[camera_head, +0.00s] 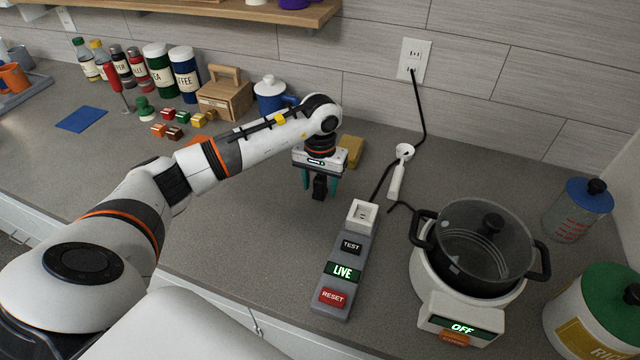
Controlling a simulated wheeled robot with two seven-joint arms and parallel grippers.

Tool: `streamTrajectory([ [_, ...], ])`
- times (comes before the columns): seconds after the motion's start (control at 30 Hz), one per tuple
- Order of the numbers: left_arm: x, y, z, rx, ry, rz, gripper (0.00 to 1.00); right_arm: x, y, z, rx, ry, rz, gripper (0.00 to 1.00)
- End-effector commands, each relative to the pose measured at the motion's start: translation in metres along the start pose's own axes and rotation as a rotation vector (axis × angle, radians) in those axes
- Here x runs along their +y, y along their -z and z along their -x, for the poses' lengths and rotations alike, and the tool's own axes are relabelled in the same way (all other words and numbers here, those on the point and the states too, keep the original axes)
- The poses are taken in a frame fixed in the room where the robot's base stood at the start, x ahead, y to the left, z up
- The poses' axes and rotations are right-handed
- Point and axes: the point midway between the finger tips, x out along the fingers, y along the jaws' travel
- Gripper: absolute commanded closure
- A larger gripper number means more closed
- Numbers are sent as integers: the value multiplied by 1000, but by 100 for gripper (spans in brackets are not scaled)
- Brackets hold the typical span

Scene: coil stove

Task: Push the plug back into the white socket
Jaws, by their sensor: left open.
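The white socket (362,214) is at the far end of a grey outlet box (345,270) that stands on the counter. The box has a black TEST button, a green display reading LIVE and a red RESET button. My left gripper (319,190) points down over the counter, left of the socket and apart from it. Its teal fingers are open. A small black block (319,186) shows between them; I cannot tell whether it is the plug or part of the gripper. No plug shows clearly elsewhere. My right gripper is not in view.
A hot plate (462,318) reading OFF bears a dark lidded pot (485,250), right of the box. A white long-handled tool (397,182) lies behind the box. A black cord (420,110) hangs from the wall outlet (413,60). Jars and a wooden box (226,100) stand back left.

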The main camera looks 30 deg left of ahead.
Motion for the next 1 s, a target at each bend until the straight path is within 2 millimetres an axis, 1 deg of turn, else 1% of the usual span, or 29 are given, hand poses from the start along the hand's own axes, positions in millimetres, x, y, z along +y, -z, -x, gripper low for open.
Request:
streamTrajectory([
  [0.13,0,0,0,0,0,0,47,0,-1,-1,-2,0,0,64],
  [0.43,0,0,0,0,0,0,96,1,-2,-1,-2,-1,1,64],
  [0.63,0,0,1,-1,1,0,96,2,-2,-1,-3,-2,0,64],
  [0.73,0,-1,5,-3,1,0,96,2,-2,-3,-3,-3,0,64],
  [0.87,0,-2,24,-7,1,0,96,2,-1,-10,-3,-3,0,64],
  [1.0,0,-2,53,-8,1,0,96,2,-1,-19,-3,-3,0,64],
])
